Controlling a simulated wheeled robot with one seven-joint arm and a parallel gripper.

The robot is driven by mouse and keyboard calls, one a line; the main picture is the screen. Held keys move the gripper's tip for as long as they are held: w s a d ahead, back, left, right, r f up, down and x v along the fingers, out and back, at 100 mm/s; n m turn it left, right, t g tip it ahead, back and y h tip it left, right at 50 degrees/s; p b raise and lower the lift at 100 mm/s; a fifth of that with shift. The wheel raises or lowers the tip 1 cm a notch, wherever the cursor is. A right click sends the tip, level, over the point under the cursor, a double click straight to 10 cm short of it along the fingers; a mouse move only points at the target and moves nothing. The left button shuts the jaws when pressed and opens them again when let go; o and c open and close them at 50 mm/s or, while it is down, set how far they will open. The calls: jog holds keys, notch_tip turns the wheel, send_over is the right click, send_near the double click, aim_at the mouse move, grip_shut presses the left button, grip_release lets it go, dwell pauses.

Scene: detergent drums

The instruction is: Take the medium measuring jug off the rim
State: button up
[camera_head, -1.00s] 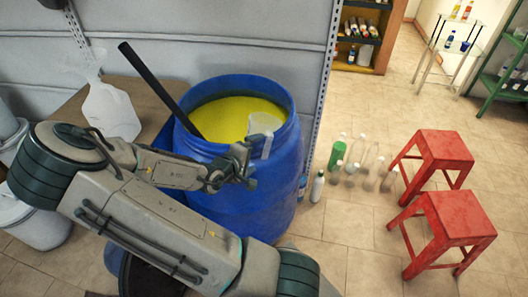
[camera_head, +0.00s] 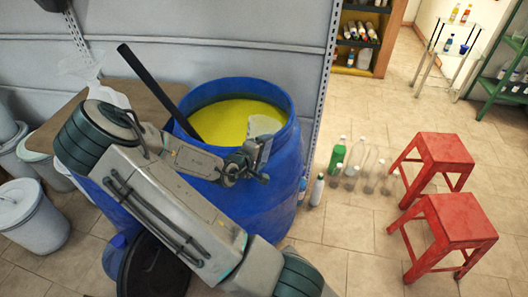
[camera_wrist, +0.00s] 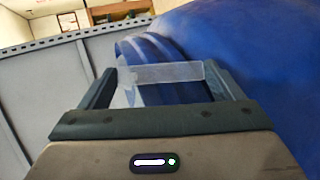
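A translucent measuring jug (camera_head: 264,126) hangs at the right inner rim of the blue drum (camera_head: 284,185), which holds yellow liquid (camera_head: 228,118). My gripper (camera_head: 252,155) is at the drum's near right rim, just below and in front of the jug, and hides its lower part. In the wrist view, my gripper's two fingers (camera_wrist: 160,86) stand wide apart. A clear flat piece of the jug (camera_wrist: 160,73) lies across the space between them, with the blue drum wall (camera_wrist: 255,60) behind. I see no finger clearly pressed on it.
A black pole (camera_head: 152,85) leans in the drum at the left. Clear and green bottles (camera_head: 338,155) stand on the floor right of the drum. Two red stools (camera_head: 450,235) are further right. White lidded buckets (camera_head: 30,220) stand at left. A grey wall is behind the drum.

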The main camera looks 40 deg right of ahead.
jog(key=c, duration=0.7)
jog(key=shift+o, duration=0.2)
jog(key=shift+w+r+t+h+b, duration=0.15)
jog(key=shift+h+b, duration=0.1)
jog(key=shift+h, duration=0.25)
jog(key=shift+s+r+t+h+b, duration=0.15)
jog(key=shift+h+b, duration=0.1)
jog(key=shift+h, duration=0.25)
jog(key=shift+w+r+t+h+b, duration=0.25)
jog(key=shift+r+h+b, duration=0.25)
jog(key=shift+h+b, duration=0.4)
jog(key=shift+r+h, duration=0.3)
jog(key=shift+h, duration=0.1)
notch_tip(320, 180, up, 12)
jog(key=p, duration=1)
jog(key=shift+f, duration=0.15)
